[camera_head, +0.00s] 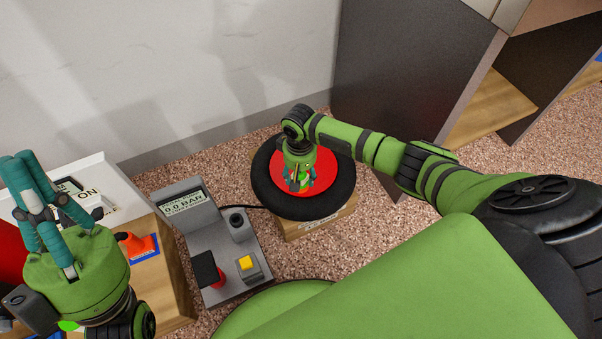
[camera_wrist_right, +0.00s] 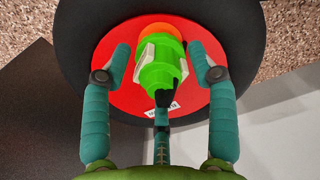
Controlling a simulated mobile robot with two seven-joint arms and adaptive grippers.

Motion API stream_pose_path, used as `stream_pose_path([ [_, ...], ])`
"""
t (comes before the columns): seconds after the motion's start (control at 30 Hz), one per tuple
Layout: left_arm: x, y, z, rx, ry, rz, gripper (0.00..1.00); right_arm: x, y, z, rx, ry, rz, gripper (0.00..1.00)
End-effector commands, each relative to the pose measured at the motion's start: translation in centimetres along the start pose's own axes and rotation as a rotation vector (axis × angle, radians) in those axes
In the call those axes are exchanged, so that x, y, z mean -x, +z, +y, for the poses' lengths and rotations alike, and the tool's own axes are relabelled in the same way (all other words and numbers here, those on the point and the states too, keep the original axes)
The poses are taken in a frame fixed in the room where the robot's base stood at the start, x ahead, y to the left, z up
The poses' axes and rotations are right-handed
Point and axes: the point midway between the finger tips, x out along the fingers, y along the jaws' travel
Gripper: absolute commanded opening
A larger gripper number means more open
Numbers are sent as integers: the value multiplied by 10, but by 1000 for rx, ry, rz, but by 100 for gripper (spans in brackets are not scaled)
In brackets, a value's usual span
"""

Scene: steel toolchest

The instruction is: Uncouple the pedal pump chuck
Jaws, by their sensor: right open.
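The bright green chuck (camera_wrist_right: 158,72) with pale side pieces sits on an orange part (camera_wrist_right: 152,31) at the middle of the wheel's red disc (camera_wrist_right: 113,90). It looks seated there. My right gripper (camera_wrist_right: 160,62) is open, with two fingers on either side of the chuck and a third below it. Gaps show beside the two side fingers. In the head view my right gripper (camera_head: 299,180) hangs over the black-tyred wheel (camera_head: 268,195) and largely hides the chuck. My left gripper (camera_head: 25,165) points up at the left, its fingers extended and empty.
A grey pump unit (camera_head: 225,262) with a display reading 0.0 BAR (camera_head: 185,203), a yellow button (camera_head: 246,263) and a black-and-red pedal stands left of the wheel. A wooden block (camera_head: 320,220) is under the wheel. A dark cabinet (camera_head: 405,70) stands behind at right.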

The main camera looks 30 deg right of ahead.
Motion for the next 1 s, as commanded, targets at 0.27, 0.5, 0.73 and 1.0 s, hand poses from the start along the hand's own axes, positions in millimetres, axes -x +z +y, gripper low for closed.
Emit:
stream_pose_path([
  [0.27, 0, 0, 0, 0, 0, -1, 0, 0, 0, 0, 0, 0, 0, 0],
  [0.5, -3, -1, 0, 0, 0, -1, 0, 1, 0, 0, 48, 0, 0, 0],
  [0.73, -10, -4, 0, 0, 0, -1, 0, 2, 0, 0, 244, 0, 0, 0],
  [1.0, -14, -7, -1, 0, 0, -2, 0, 1, 0, 0, 498, 0, 0, 0],
])
